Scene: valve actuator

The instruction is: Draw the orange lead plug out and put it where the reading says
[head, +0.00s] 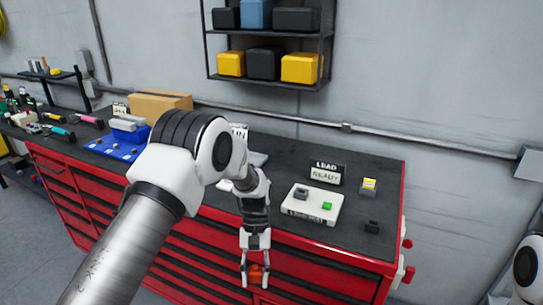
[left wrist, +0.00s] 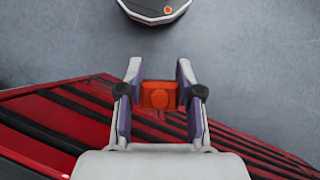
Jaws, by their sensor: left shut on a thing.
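The orange lead plug (head: 256,274) is between the fingers of my left gripper (head: 255,280), which is shut on it. It hangs in front of the red drawers, beyond the bench's front edge. The plug also shows in the left wrist view (left wrist: 158,95), between both fingers. A small dark sign (head: 326,173) on the bench reads "LEAD" above a white strip that seems to say "READY". My right gripper is not in view.
A yellow-topped block (head: 369,185) and a small dark block (head: 372,227) sit on the bench right of the plate. A cardboard box (head: 160,106) and a blue tray (head: 105,148) are further left. My left arm covers the bench's middle.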

